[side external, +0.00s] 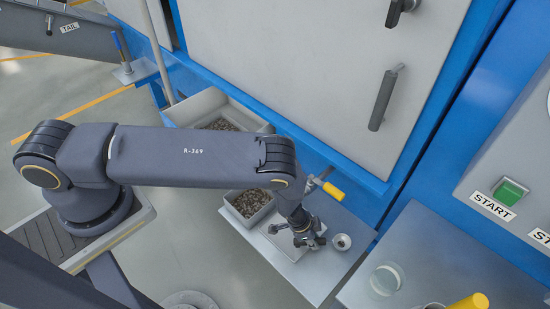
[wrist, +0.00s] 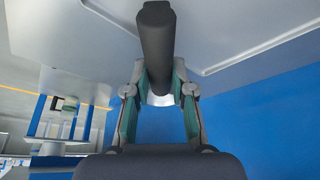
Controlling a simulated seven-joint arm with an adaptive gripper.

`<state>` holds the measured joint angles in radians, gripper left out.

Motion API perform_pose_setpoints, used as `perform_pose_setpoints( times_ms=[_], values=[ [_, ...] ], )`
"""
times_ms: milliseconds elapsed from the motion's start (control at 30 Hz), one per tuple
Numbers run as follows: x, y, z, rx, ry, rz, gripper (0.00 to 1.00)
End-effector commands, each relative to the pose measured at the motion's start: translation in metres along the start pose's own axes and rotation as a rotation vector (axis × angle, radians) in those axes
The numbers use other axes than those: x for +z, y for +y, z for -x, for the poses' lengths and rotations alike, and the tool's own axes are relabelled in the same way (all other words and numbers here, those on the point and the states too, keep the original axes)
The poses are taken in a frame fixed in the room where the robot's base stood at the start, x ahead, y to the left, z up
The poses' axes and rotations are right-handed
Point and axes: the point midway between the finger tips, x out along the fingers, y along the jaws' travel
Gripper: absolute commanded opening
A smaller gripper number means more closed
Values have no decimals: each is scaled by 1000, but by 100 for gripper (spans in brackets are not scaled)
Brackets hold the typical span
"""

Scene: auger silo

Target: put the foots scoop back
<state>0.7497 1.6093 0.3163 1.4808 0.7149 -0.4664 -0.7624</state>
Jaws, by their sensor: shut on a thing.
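My gripper (side external: 308,240) is low over a small grey metal shelf. In the wrist view, my gripper (wrist: 160,97) is shut on a dark grey cylindrical handle (wrist: 155,45), which I take to be the foots scoop's handle. A small round metal cup (side external: 341,242), apparently the scoop's bowl, shows just right of the gripper in the side view. The wrist hides the join between cup and handle. I cannot tell whether the cup touches the shelf. A pale flat tray or pad (side external: 287,243) lies under and left of the gripper.
The shelf (side external: 318,283) has free room in front. A small bin (side external: 235,217) and a larger bin (side external: 182,112) hold grainy material. A yellow-handled valve (side external: 332,190) stands close behind the gripper. A glass dish (side external: 385,279) and yellow object (side external: 468,302) are right.

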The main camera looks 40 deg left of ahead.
Motion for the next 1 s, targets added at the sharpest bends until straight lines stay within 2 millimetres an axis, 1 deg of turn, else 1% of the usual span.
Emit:
perform_pose_setpoints(
  times_ms=[267,300,533,567,867,967,1000],
  values=[
    [3,0,-5,0,-1,0,0],
    [2,0,-5,0,0,-1,28],
    [2,0,-5,0,0,0,52],
    [2,0,-5,0,0,0,53],
    [2,0,-4,0,-1,0,53],
    [2,0,4,0,0,2,53],
    [1,0,10,0,1,2,53]
  ],
)
